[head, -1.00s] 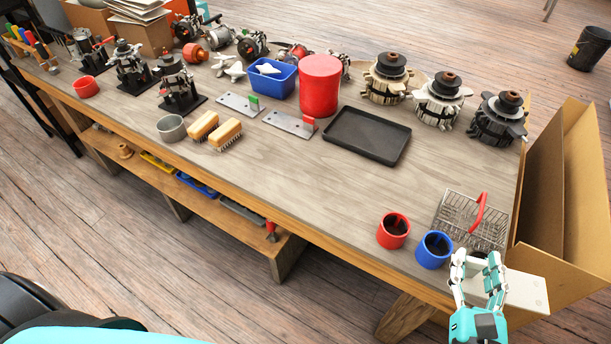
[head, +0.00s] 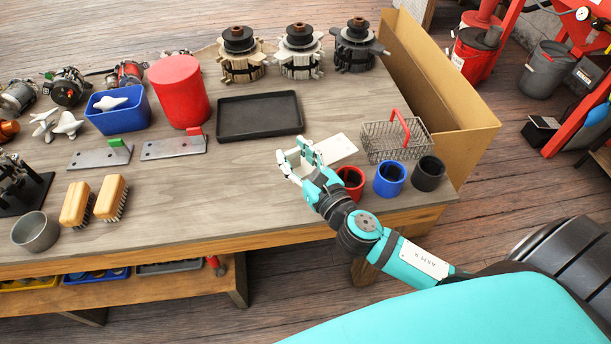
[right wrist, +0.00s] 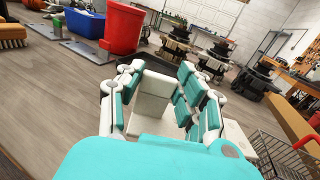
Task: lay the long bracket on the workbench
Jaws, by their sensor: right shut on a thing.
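The long bracket (head: 340,149) is a pale, off-white flat piece with an upright plate at one end. My right gripper (head: 303,164) is shut on it, over the front right part of the workbench (head: 240,185). In the right wrist view the upright plate (right wrist: 153,93) stands between the fingers (right wrist: 152,100), and the flat part reaches out to the right (right wrist: 236,135). I cannot tell whether the bracket touches the bench top. The fingers hide part of it. My left gripper is out of view.
A red cup (head: 351,182), blue cup (head: 390,179), black cup (head: 428,174) and wire basket (head: 397,140) stand right of the gripper. A black tray (head: 259,115) lies behind it. Two metal plates (head: 173,147) (head: 99,156) lie left. Bare bench top lies left of the gripper.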

